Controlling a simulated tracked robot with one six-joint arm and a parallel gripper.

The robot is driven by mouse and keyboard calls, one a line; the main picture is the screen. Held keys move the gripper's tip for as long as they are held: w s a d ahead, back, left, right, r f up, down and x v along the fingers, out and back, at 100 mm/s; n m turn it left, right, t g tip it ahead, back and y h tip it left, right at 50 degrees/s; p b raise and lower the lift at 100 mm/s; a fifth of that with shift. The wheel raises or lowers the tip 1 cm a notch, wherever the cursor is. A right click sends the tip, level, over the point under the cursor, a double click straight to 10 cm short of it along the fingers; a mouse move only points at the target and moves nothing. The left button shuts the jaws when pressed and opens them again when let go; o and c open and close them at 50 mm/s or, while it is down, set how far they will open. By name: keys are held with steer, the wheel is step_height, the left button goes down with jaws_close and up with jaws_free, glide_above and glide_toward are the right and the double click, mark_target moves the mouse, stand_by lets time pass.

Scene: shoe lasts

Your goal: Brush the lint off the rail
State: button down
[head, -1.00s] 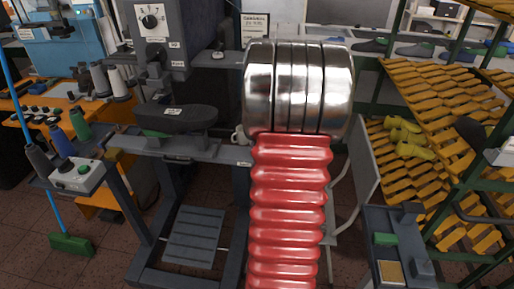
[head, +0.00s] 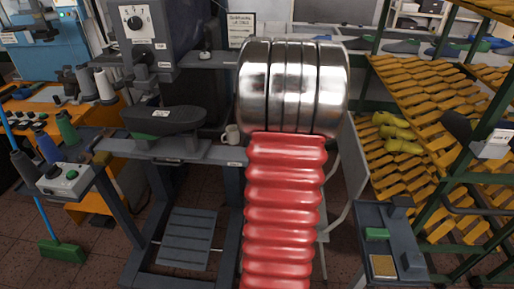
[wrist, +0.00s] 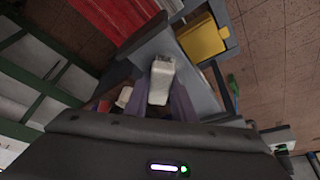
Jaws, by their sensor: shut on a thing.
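In the wrist view my gripper (wrist: 160,98) is shut on a pale, blunt-ended object (wrist: 161,78) held between its two purplish fingers. Only this end shows, so I cannot tell whether it is a brush. In the head view my arm's red bellows and metal rings fill the middle, and I cannot make out the gripper there. I cannot single out the rail or any lint on it in either view.
Slatted racks (head: 420,95) hold yellow lasts (head: 400,145).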

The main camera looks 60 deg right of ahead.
mark_target(237, 150)
steer(key=shift+s+d+f, duration=0.1)
steer(key=shift+s+d, duration=0.25)
steer(key=shift+s, duration=0.3)
steer(key=shift+s+d+f, duration=0.1)
steer(key=shift+s+d, duration=0.2)
steer(key=shift+s, duration=0.35)
steer(key=shift+s+r, duration=0.1)
steer(key=shift+w+a+r, duration=0.1)
steer(key=shift+w+a, duration=0.3)
steer(key=shift+w, duration=0.4)
steer(key=shift+w+a+r, duration=0.1)
steer(key=shift+w+a, duration=0.25)
steer(key=shift+w, duration=0.45)
steer(key=shift+w+a+f, duration=0.1)
steer(key=shift+w+a, duration=0.3)
steer(key=shift+w, duration=0.35)
steer(key=shift+w+a+f, duration=0.1)
steer(key=shift+w+a, duration=0.3)
steer(key=shift+w, duration=0.35)
steer(key=shift+w, duration=0.1)
steer(key=shift+w+a, duration=0.4)
steer(key=shift+w, duration=0.3)
steer(key=shift+w+a, duration=0.35)
steer(key=shift+w, duration=0.35)
